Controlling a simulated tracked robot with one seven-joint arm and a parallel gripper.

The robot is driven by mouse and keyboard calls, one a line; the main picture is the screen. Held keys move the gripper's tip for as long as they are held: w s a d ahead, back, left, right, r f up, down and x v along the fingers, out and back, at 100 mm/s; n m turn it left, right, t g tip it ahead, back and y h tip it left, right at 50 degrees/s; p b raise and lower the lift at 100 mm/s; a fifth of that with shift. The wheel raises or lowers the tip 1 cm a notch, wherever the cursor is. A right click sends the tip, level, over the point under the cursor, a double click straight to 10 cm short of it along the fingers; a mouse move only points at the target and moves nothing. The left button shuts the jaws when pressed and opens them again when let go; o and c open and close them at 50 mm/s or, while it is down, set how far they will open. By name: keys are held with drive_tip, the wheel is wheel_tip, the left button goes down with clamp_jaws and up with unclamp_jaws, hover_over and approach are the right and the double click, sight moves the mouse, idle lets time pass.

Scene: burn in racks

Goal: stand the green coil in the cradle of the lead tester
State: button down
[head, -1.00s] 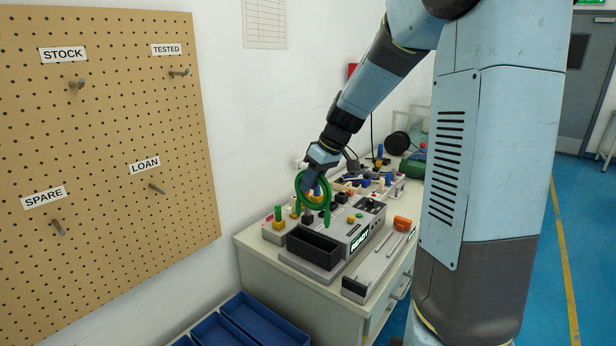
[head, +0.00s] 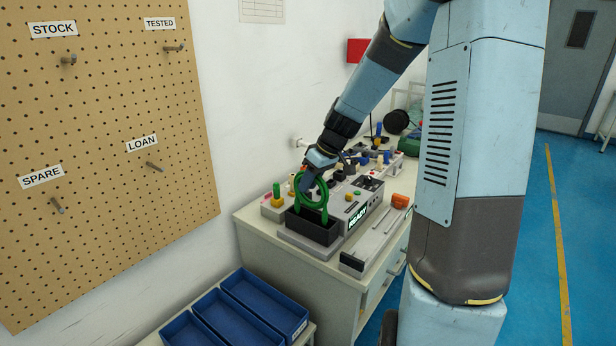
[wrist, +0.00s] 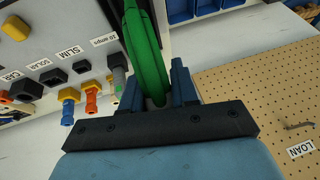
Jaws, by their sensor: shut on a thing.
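The green coil (head: 325,192) is a ring of green cable with ends hanging down. My gripper (head: 309,184) is shut on its upper part and holds it upright over the black open-topped cradle (head: 314,228) at the near end of the grey lead tester (head: 347,206). The coil's lower end reaches the cradle's opening; I cannot tell whether it touches the bottom. In the wrist view the green coil (wrist: 147,55) runs between the two blue fingers of my gripper (wrist: 158,88). The tester's display reads READY.
Blue bins (head: 262,300) stand in front, below the bench top. A pegboard (head: 105,120) with labelled, empty pegs covers the left wall. Connectors and tools crowd the bench behind the tester.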

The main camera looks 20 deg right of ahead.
sight(306, 202)
drive_tip(key=shift+f, duration=2.2)
drive_tip(key=c, duration=0.8)
unclamp_jaws()
drive_tip(key=shift+r, duration=0.1)
drive_tip(key=v, duration=1.3)
drive_tip(key=shift+d+r, duration=0.15)
drive_tip(key=shift+r, duration=0.1)
